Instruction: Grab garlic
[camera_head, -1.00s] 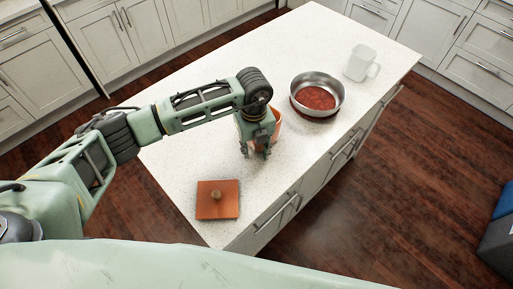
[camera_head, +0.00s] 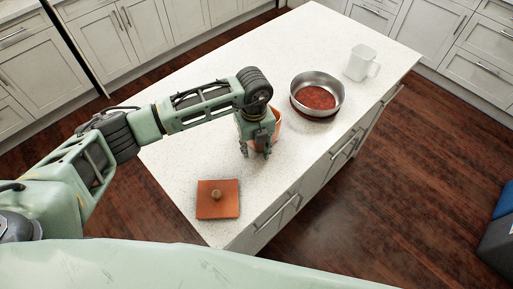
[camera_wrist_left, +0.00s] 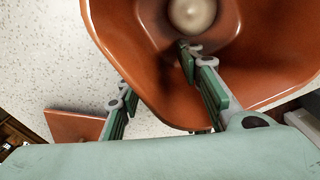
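An orange-brown container (camera_head: 278,122) stands on the white counter, mostly hidden behind my left gripper in the head view. In the left wrist view the open container (camera_wrist_left: 150,70) fills the upper right. A round pale thing, likely the garlic (camera_wrist_left: 192,14), sits inside it at the top edge of the picture, partly cut off. My left gripper (camera_head: 256,153) points down at the container's near side. In the left wrist view its fingers (camera_wrist_left: 155,85) are apart, one over the container's inside and one outside its wall, with nothing between them but the wall region. My right gripper is not in view.
A square orange-brown lid with a round knob (camera_head: 217,207) lies on the counter (camera_head: 180,160) near its front corner. A metal pan with red contents (camera_head: 328,83) and a clear mug (camera_head: 359,63) stand farther back right. The counter's left side is clear.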

